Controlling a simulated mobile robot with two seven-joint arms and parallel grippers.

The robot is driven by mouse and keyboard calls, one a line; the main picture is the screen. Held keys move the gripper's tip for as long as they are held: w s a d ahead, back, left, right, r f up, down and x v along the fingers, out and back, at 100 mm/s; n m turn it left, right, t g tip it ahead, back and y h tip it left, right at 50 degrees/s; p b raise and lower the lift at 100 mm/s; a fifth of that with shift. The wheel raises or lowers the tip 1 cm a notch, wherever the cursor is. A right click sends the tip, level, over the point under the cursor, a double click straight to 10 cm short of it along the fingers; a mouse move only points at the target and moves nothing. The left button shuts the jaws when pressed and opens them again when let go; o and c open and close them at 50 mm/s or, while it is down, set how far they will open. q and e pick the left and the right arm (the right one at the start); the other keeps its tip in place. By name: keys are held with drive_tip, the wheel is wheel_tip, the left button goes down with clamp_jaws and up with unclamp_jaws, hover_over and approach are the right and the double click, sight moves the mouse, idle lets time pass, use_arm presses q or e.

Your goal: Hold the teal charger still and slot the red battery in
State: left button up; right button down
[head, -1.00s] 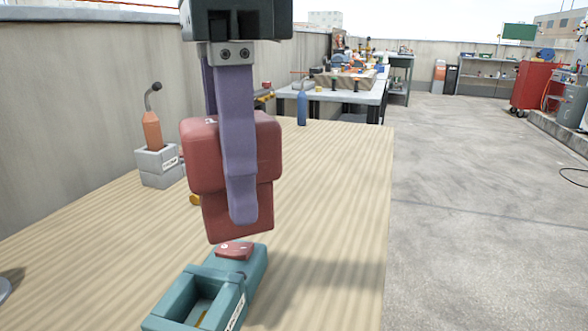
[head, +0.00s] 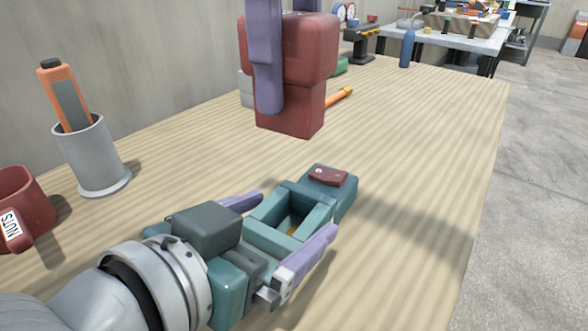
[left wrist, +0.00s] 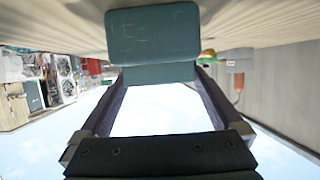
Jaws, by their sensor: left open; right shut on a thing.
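The teal charger (head: 338,200) lies on the wooden bench, with an open rectangular slot facing up and a dark red patch on its far end. My left gripper (head: 297,212) is open, its purple fingers on either side of the charger's slotted end and not closed on it. In the left wrist view the charger (left wrist: 152,35) shows beyond the finger ends. My right gripper (head: 276,100) is shut on the red battery (head: 308,60), holding it upright in the air above and behind the charger. The right gripper's far finger is mostly hidden by the battery.
A grey cup (head: 97,155) with an orange-handled tool stands at the left, near a red container (head: 20,205) labelled NUTS. A yellow-orange tool (head: 340,97) lies behind the battery. The bench (head: 430,150) is clear to the right of the charger.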

sight(302, 216)
use_arm(q)
drive_tip(key=shift+x, duration=1.15)
drive_tip(key=shift+c, duration=0.4)
clamp_jaws()
use_arm(e)
drive_tip(key=n, duration=0.1)
drive_tip(key=f+n, duration=0.1)
drive_tip(key=n, duration=0.2)
drive_tip(key=shift+f+n, duration=0.35)
drive_tip(key=shift+n, duration=0.05)
drive_tip(key=n, duration=0.1)
drive_tip(key=f+n, duration=0.1)
drive_tip(key=n, duration=0.2)
drive_tip(key=shift+f+n, duration=0.3)
drive_tip(key=shift+n, duration=0.1)
drive_tip(key=n, duration=0.2)
drive_tip(key=f+n, duration=0.1)
drive_tip(key=n, duration=0.1)
drive_tip(key=shift+f, duration=0.2)
drive_tip(key=n, duration=0.1)
drive_tip(key=f+n, duration=0.1)
drive_tip(key=n, duration=0.1)
drive_tip(key=shift+f+n, duration=0.15)
drive_tip(key=shift+n, duration=0.25)
